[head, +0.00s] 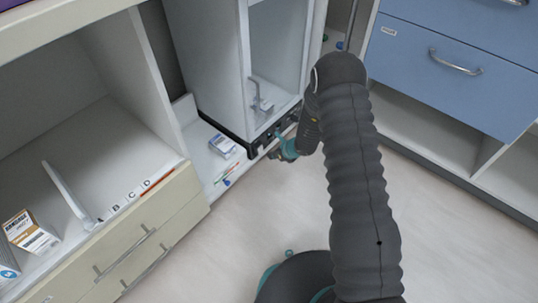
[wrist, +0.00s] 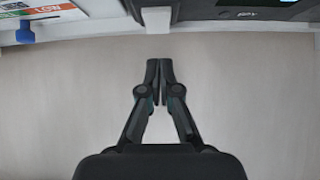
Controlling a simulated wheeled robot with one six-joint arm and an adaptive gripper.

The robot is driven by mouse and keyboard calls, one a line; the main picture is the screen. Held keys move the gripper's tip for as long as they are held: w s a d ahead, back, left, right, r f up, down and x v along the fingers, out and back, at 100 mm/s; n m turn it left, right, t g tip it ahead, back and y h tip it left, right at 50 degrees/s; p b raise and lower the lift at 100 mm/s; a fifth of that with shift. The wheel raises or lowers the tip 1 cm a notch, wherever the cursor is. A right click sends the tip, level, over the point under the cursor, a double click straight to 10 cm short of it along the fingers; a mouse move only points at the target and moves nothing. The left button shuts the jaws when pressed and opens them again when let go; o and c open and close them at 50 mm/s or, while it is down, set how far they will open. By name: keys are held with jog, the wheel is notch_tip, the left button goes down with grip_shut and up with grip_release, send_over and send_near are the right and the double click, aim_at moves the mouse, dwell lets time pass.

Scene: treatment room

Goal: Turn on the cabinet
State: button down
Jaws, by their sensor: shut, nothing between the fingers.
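The cabinet (head: 212,75) is a tall pale-grey box with a clear front and a black base, standing on a low white shelf. A dark control strip (head: 263,143) runs along the front of its base, partly hidden by my wrist. In the wrist view, part of this black panel (wrist: 240,14) shows at the top right, with a small lit display at its edge. My gripper (wrist: 159,78) is shut and empty, its fingertips together just below the panel in the picture. In the head view my gripper is by the front of the base, mostly hidden; I cannot tell whether it touches.
A small box (head: 222,145) and coloured labels (head: 227,172) lie on the shelf left of the cabinet. A beige drawer unit (head: 150,245) with open shelves stands at the left, blue drawers (head: 455,60) at the right.

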jog(key=p+v, duration=0.1)
jog(key=v, duration=0.9)
jog(key=shift+s, duration=0.25)
jog(key=shift+p, duration=0.4)
jog(key=shift+d+f+p, duration=0.15)
jog(key=shift+f+p, duration=0.6)
jog(key=shift+p, duration=0.1)
